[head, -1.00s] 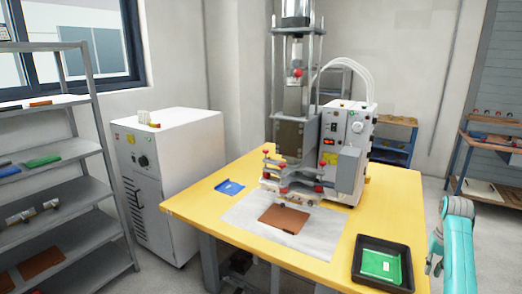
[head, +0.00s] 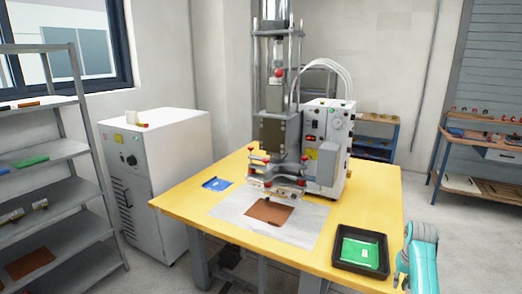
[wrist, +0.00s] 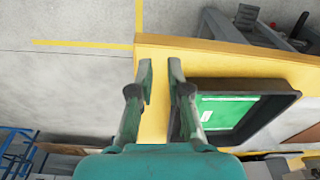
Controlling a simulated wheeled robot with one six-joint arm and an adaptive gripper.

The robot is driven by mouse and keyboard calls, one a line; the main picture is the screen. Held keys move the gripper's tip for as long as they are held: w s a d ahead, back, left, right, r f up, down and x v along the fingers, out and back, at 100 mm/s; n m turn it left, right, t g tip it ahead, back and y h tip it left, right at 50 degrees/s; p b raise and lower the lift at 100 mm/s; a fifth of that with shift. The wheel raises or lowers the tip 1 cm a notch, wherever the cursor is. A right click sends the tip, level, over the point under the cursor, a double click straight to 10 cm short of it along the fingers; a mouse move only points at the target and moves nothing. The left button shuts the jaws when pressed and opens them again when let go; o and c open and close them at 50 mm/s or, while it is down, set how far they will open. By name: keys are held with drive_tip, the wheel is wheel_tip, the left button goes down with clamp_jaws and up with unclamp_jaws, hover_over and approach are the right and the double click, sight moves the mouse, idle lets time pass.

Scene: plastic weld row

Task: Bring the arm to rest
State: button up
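My teal arm (head: 422,262) shows at the lower right of the head view, beside the right edge of the yellow table (head: 190,205). My gripper (wrist: 161,72) shows in the wrist view with its two dark fingers apart and nothing between them. The fingers are over the table's edge strip, next to the black tray (wrist: 258,90). I cannot tell their exact height. The black tray (head: 343,266) holds a green sheet (head: 360,253) with a small white label. In the head view the fingertips cannot be made out.
A welding press (head: 278,130) with a white control box (head: 327,125) stands on the table. A brown sheet (head: 269,211) lies on a pale mat (head: 305,232), and a blue piece (head: 216,184) lies nearby. A white cabinet (head: 165,160) and grey shelves (head: 60,190) stand left. Floor shows at right.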

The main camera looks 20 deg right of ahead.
drive_tip(key=s+a+f+n+t+h, duration=0.1)
drive_tip(key=s+a+f+t, duration=0.15)
drive_tip(key=a+f, duration=0.85)
drive_tip(key=s+a+f+n+t+h, duration=0.15)
drive_tip(key=s+a+f, duration=0.25)
drive_tip(key=a+f, duration=0.7)
drive_tip(key=s+a+n+t, duration=0.1)
drive_tip(key=s+a+t, duration=0.1)
drive_tip(key=s+a, duration=0.65)
drive_tip(key=s+a+r+n+t+y, duration=0.15)
drive_tip(key=s+a+r+t, duration=0.25)
drive_tip(key=s+a+r, duration=0.7)
drive_tip(key=s+a+r+n+t+y, duration=0.1)
drive_tip(key=s+a+r+t, duration=0.1)
drive_tip(key=s+r, duration=0.5)
drive_tip(key=s+a+r+n+t, duration=0.1)
drive_tip(key=s+a+r+n, duration=0.1)
drive_tip(key=s+a+r, duration=0.2)
wheel_tip(320, 180, up, 7)
drive_tip(key=s, duration=0.3)
drive_tip(key=shift+a+f+t+y, duration=0.15)
drive_tip(key=shift+a+t+y, duration=0.15)
drive_tip(key=shift+t+y, duration=0.1)
drive_tip(key=shift+d, duration=0.1)
